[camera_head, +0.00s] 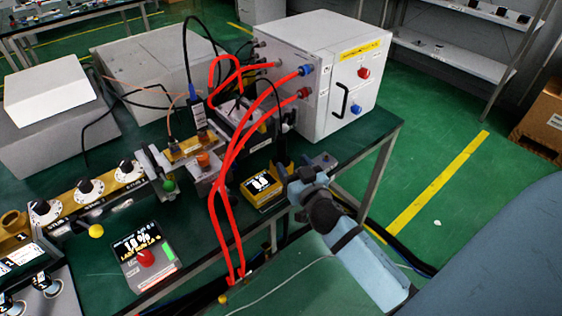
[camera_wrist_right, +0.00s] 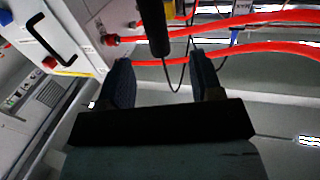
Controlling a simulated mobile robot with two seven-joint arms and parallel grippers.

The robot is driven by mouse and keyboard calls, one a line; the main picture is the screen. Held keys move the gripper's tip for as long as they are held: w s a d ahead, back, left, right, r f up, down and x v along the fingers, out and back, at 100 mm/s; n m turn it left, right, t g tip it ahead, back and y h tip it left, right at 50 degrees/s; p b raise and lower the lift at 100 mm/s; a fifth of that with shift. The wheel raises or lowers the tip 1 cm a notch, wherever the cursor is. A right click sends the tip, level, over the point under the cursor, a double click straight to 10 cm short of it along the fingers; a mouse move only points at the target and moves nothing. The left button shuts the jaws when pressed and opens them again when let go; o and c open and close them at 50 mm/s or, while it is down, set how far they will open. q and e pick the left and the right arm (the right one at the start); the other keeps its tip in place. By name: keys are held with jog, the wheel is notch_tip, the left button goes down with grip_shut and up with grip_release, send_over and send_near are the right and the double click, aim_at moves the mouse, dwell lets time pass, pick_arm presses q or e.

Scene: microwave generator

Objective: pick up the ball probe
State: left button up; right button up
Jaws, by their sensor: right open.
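I cannot tell for certain which thing is the ball probe. A slim black rod-like part (camera_head: 281,148) with a dark cable stands just beyond my right gripper (camera_head: 305,166), near the table's front edge. In the right wrist view, a black cylinder (camera_wrist_right: 154,28) shows between and beyond the two fingers of my right gripper (camera_wrist_right: 160,60), which are apart with nothing held. My left gripper is out of view.
A white generator box (camera_head: 310,80) stands behind the right gripper, with red cables (camera_head: 224,165) looping down in front. A yellow meter (camera_head: 262,187) lies left of the gripper. A grey display unit (camera_head: 146,256) is at the front left. Green floor (camera_head: 440,215) is clear at right.

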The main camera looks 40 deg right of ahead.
aim_at(283, 150)
jog(key=w, duration=0.2)
jog(key=w+d, duration=0.1)
jog(key=w, duration=0.1)
jog(key=shift+w, duration=0.35)
jog(key=w, duration=0.2)
jog(key=w+d+p, duration=0.1)
jog(key=w, duration=0.2)
jog(key=shift+w+d+f, duration=0.1)
jog(key=c, duration=1.1)
jog(key=shift+o, duration=0.2)
